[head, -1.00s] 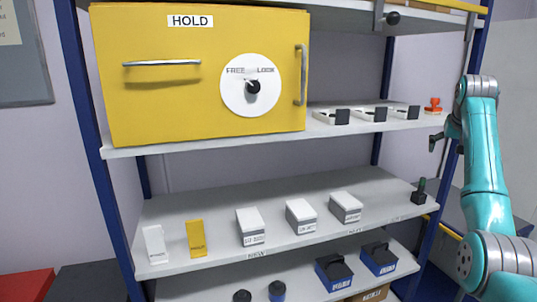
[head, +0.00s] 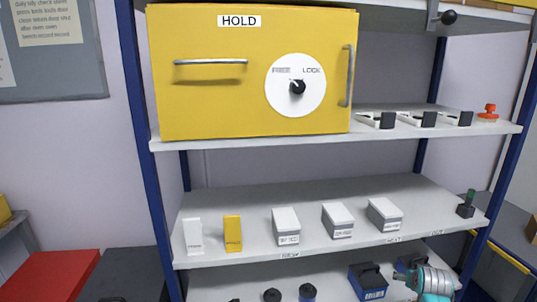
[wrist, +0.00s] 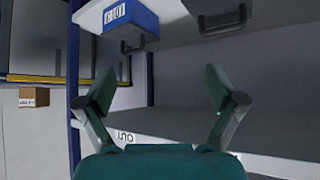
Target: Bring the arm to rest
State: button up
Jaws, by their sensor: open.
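My arm shows only as a teal and grey piece at the bottom right of the head view, in front of the lower shelf. My gripper (wrist: 165,95) is at the bottom of the wrist view, its two dark green fingers spread wide with nothing between them. It faces a grey shelf and appears apart from it. The wrist picture is strongly tilted or upside down. A blue box with a black handle (wrist: 130,25) and a dark handled item (wrist: 222,20) show beyond the fingers at the top.
A yellow HOLD cabinet (head: 210,100) stands on the upper shelf (head: 340,136). White boxes (head: 338,220) and a green-handled stamp (head: 467,204) are on the middle shelf. Blue bins (head: 368,282) sit lower. A red surface (head: 50,276) is at lower left. A cardboard box (wrist: 34,97) shows in the wrist view.

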jog(key=s+a+f+n+t, duration=0.1)
jog(key=s+a+f+t, duration=0.1)
jog(key=s+a+f, duration=1.1)
jog(key=s+a+f+n+t+y, duration=0.1)
jog(key=s+a+f, duration=0.1)
jog(key=s+a, duration=0.45)
jog(key=s+a+f+n+y, duration=0.1)
jog(key=s+a, duration=0.3)
jog(key=s, duration=0.5)
jog(key=s+a+r+t, duration=0.1)
jog(key=s+a+r, duration=0.2)
jog(key=s, duration=0.5)
jog(key=s+a+r+t, duration=0.1)
jog(key=s+a+r, duration=0.15)
jog(key=s, duration=0.55)
jog(key=s+a+r+n+t+y, duration=0.1)
jog(key=s+a+r, duration=0.3)
jog(key=s+r, duration=1)
jog(key=shift+n+t+y, duration=0.3)
jog(key=shift+n+y, duration=0.3)
jog(key=shift+r, duration=0.1)
